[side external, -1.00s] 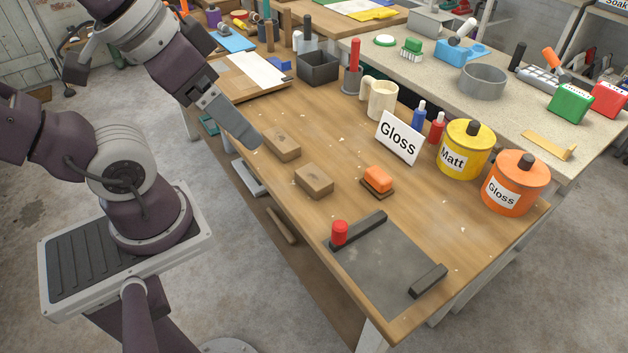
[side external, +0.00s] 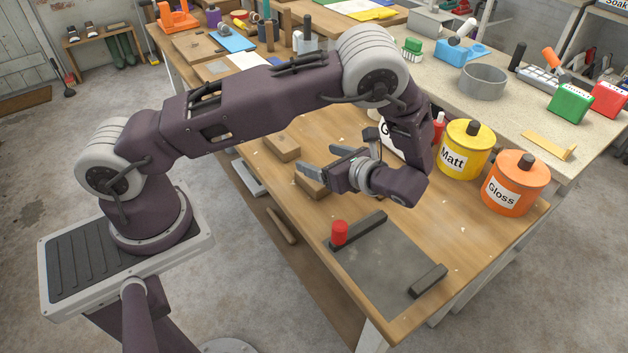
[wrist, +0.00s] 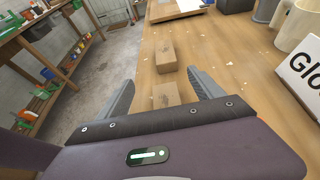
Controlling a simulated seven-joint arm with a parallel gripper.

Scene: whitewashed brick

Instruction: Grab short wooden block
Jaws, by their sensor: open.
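Two brown wooden blocks lie on the workbench, and I cannot tell which is the shorter. The farther block (side external: 282,147) is in full view; it also shows beyond the fingertips in the wrist view (wrist: 165,57). The nearer block (side external: 311,188) is partly hidden by my gripper in the side view; in the wrist view it (wrist: 165,95) appears between the fingers, its near part cut off by the gripper body. My gripper (side external: 316,159) is open and empty, fingers pointing left, over or beside the nearer block. Its fingers also show spread in the wrist view (wrist: 161,78).
A grey plate (side external: 385,262) with a red-knobbed dark bar lies at the front. Yellow (side external: 465,150) and orange (side external: 515,182) paint tins stand right of my arm.

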